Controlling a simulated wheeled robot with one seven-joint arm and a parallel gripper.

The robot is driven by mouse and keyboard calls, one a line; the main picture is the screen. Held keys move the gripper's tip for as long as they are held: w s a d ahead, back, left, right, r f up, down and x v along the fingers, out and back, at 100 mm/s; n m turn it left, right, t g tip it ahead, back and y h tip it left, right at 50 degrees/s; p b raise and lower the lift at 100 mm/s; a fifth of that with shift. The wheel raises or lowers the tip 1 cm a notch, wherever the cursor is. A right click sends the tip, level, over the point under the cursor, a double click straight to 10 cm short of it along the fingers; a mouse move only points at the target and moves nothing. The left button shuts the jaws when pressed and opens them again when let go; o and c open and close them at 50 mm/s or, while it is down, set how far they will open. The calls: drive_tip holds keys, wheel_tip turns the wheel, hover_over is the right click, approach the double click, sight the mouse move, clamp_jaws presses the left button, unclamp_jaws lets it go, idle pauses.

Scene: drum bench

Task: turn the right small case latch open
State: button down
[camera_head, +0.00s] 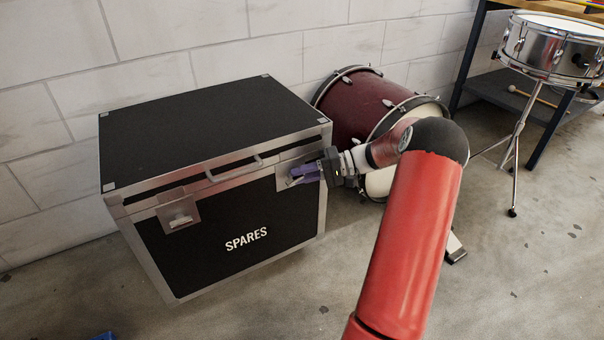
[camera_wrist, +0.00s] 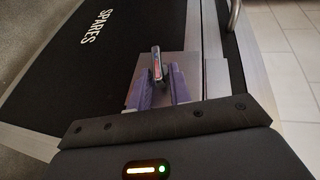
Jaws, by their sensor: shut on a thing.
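The black case marked SPARES (camera_head: 205,125) stands against the wall with its lid down. Its right latch sits on a metal plate on the front face near the right corner; in the head view my gripper (camera_head: 296,179) largely hides it. In the wrist view the latch's metal wing (camera_wrist: 157,64) stands up between my two purple fingers (camera_wrist: 159,88), with the plate (camera_wrist: 187,66) behind it. My gripper is shut on this wing. The left latch (camera_head: 180,217) is on its own plate at the left of the front face.
A metal handle (camera_head: 235,168) lies along the front lid edge between the latches. A dark red bass drum (camera_head: 362,100) stands close to the case's right side, behind my arm. A snare drum (camera_head: 553,50) on a stand is farther right. The floor in front is mostly clear.

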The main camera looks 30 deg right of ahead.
drive_tip(key=shift+f+m+t+y, duration=0.15)
drive_tip(key=shift+f+m+y, duration=0.1)
drive_tip(key=shift+y, duration=0.45)
drive_tip(key=shift+f+m+t+y, duration=0.15)
drive_tip(key=shift+m+y, duration=0.1)
drive_tip(key=shift+y, duration=0.45)
drive_tip(key=c, duration=1.5)
unclamp_jaws()
drive_tip(key=v, duration=0.7)
drive_tip(key=shift+s+d+f, duration=0.1)
drive_tip(key=shift+s+d, duration=0.1)
drive_tip(key=shift+d, duration=0.15)
